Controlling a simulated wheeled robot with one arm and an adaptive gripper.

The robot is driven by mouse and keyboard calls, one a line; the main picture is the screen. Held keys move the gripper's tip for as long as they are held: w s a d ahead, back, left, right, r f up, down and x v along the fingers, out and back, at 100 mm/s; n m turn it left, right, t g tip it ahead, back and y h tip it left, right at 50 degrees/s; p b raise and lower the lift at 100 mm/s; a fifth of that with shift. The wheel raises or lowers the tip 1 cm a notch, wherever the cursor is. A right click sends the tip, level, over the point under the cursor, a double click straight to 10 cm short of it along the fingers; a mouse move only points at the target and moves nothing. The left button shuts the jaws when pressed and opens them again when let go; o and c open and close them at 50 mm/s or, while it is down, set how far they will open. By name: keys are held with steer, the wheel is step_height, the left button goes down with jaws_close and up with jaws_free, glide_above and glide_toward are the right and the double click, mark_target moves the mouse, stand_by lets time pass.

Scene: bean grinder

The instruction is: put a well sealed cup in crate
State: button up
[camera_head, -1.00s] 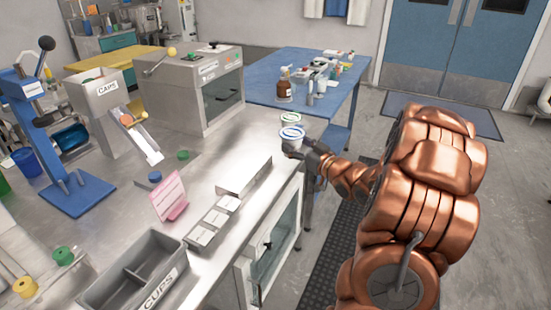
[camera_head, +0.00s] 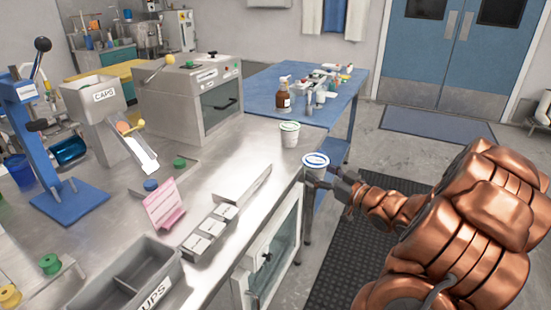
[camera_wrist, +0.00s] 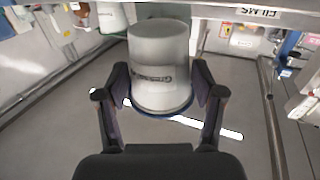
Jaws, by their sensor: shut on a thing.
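A white cup with a blue-rimmed lid (camera_head: 316,159) is held in my gripper (camera_head: 316,178), just off the right edge of the steel bench. In the wrist view the same cup (camera_wrist: 160,65) sits between the two fingers of my gripper (camera_wrist: 163,105), its blue-rimmed wide end towards the camera. A second white cup with a green-rimmed lid (camera_head: 289,136) stands upright on the bench near its far right corner, apart from the held cup. Part of it shows at the top left of the wrist view (camera_wrist: 112,17). A grey two-compartment bin labelled CUPS (camera_head: 163,290) is at the bottom left.
On the steel bench (camera_head: 235,150) are a pink sign (camera_head: 163,204), a caps dispenser (camera_head: 100,103), a blue press (camera_head: 68,200) and a grey machine (camera_head: 190,97). A blue table (camera_head: 262,78) with bottles stands behind. Floor to the right is open.

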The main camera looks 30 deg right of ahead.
steer(key=w+a, duration=0.1)
steer(key=w, duration=1)
steer(key=w+a, duration=0.1)
steer(key=w, duration=0.5)
steer(key=shift+w+a, duration=0.3)
steer(key=shift+p, duration=0.3)
steer(key=shift+f, duration=0.25)
steer(key=o, duration=1.3)
steer(key=shift+f, duration=0.1)
steer(key=shift+s+b, duration=0.1)
steer(key=shift+b, duration=0.25)
